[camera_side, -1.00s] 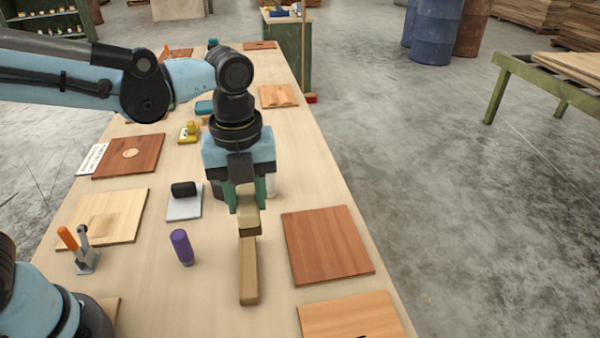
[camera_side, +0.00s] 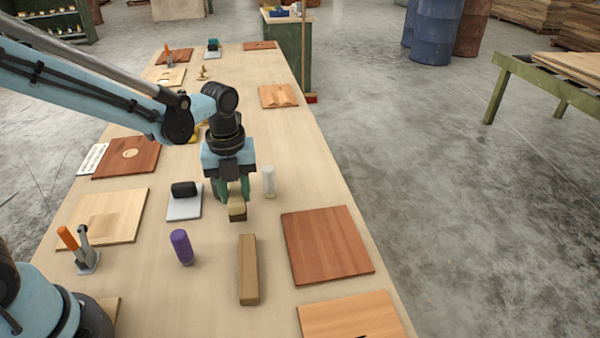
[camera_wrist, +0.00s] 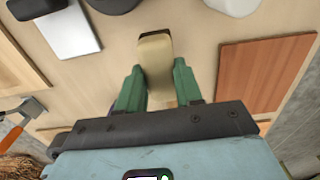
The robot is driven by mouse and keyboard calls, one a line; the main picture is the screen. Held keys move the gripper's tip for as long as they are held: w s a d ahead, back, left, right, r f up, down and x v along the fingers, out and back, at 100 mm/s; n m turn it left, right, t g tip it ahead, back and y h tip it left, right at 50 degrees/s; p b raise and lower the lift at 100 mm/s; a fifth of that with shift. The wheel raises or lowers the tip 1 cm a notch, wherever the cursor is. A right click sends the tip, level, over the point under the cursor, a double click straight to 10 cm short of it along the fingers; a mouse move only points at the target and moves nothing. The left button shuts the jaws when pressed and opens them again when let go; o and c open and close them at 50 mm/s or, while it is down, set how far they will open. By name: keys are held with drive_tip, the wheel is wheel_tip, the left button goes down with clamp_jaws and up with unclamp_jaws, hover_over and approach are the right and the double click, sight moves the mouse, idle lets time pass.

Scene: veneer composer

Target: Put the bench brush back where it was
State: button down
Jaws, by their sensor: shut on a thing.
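The bench brush (camera_side: 237,209), a small tan block with a darker underside, is in my gripper (camera_side: 232,192). My gripper is shut on it, with the green fingers on either side. In the wrist view, the tan body of the brush (camera_wrist: 155,62) lies between the fingertips (camera_wrist: 159,88) and extends beyond them. It is low over the bench (camera_side: 290,195), between the black-topped grey plate and the reddish panel. I cannot tell whether it touches the bench top.
A long tan wooden block (camera_side: 248,270) lies nearer the camera. A purple cylinder (camera_side: 181,247) and a grey plate with a black roller-like piece (camera_side: 184,202) are to the left. A pale bottle (camera_side: 268,181) stands close right. A reddish panel (camera_side: 325,244) lies right.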

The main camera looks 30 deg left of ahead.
drive_tip(key=shift+f, duration=1.25)
drive_tip(key=shift+f, duration=0.1)
drive_tip(key=c, duration=0.7)
unclamp_jaws()
drive_tip(key=shift+c, duration=0.2)
